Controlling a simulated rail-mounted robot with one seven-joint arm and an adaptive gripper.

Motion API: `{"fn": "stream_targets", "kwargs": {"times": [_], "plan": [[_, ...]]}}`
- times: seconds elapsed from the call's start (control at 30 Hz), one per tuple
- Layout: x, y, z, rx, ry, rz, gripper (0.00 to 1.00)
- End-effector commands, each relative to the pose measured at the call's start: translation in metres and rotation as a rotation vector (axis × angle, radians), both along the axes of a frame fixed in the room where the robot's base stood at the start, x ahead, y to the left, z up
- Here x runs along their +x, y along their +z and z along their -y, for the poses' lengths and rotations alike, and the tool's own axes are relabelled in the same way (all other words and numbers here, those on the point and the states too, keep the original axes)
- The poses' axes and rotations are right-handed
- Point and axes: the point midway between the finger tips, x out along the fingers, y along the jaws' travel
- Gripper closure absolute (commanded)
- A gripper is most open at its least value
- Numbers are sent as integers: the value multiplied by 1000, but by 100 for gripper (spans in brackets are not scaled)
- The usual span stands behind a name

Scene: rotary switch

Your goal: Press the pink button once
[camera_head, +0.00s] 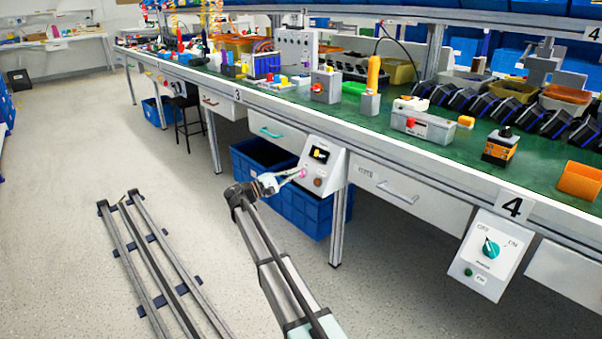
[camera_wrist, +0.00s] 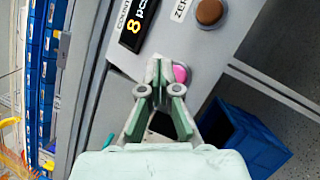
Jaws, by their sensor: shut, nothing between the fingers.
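The pink button (camera_wrist: 180,74) shows at the fingertips of my gripper (camera_wrist: 160,72) in the wrist view, partly hidden behind them. I cannot tell whether they touch it. In the head view a small pink spot (camera_head: 303,173) shows at the end of my gripper (camera_head: 298,174). The button is on a pale grey counter panel (camera_head: 333,160) mounted under the front edge of the bench. The panel has a black display (camera_wrist: 139,20) reading "8 pcs". A brown button (camera_wrist: 209,11) is beside a label starting "ZE". My gripper is shut and empty.
A blue crate (camera_wrist: 245,135) stands below the panel. A second panel with a teal rotary knob (camera_head: 491,248) hangs farther right. The green bench (camera_head: 420,155) holds many objects. Floor rails (camera_head: 150,262) lie on the left, with open floor around them.

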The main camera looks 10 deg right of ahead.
Motion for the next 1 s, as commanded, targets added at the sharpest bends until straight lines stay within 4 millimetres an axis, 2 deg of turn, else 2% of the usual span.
{"fn": "stream_targets", "kwargs": {"times": [0.43, 1.0], "plan": [[-2, 3, -4, -1, 1, 0, 100], [-21, 25, -38, 0, 2, 0, 100]]}}
